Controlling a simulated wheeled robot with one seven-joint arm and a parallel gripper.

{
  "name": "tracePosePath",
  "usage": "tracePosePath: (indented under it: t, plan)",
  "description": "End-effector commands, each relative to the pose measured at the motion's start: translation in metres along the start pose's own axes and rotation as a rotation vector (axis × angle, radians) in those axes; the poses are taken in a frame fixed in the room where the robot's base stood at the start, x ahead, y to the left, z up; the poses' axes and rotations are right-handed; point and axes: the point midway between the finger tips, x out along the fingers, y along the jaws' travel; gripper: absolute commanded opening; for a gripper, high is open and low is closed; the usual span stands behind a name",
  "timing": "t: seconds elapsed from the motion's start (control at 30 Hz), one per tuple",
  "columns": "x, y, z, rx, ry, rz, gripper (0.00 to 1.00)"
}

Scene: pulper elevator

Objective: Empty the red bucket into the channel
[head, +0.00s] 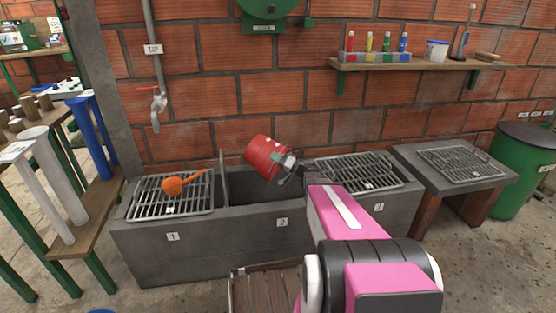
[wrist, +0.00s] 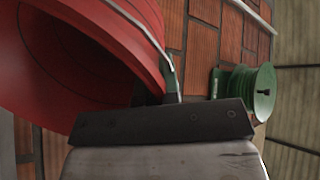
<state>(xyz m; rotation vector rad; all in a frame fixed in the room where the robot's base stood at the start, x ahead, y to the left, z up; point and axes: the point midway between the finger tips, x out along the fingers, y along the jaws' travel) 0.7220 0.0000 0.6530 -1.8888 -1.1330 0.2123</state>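The red bucket (head: 262,153) hangs in the air above the channel, tilted on its side. It also fills the upper left of the wrist view (wrist: 60,60), where its rim and dark hollow show. My gripper (head: 289,164) is shut on it at its right side; a dark finger (wrist: 165,125) shows in the wrist view. The grey concrete channel (head: 200,252) stands against the wall, with sections labelled 1, 2 and 3. The bucket is over section 2, which is open on top. I see nothing pouring, and cannot tell what is inside the bucket.
Metal grates cover section 1 (head: 150,204) and section 3 (head: 372,178). An orange ladle (head: 174,185) lies on the left grate. A thin upright plate (head: 224,178) stands between sections 1 and 2. A tap (head: 157,103) and a shelf (head: 400,65) are on the wall behind.

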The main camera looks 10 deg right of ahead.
Motion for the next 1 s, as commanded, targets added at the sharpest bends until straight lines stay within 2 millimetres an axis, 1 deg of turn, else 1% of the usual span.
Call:
tracePosePath:
  t: [0.03, 0.3, 0.6, 0.9, 1.0]
  plan:
    - [0.007, -0.002, 0.000, 0.000, -0.023, 0.025, 0.00]
    - [0.045, 0.004, 0.003, 0.001, -0.160, 0.204, 0.00]
    - [0.086, 0.002, 0.000, 0.001, -0.304, 0.395, 0.00]
    - [0.122, 0.001, -0.002, 0.005, -0.433, 0.567, 0.00]
    - [0.132, 0.001, -0.003, 0.006, -0.477, 0.623, 0.00]
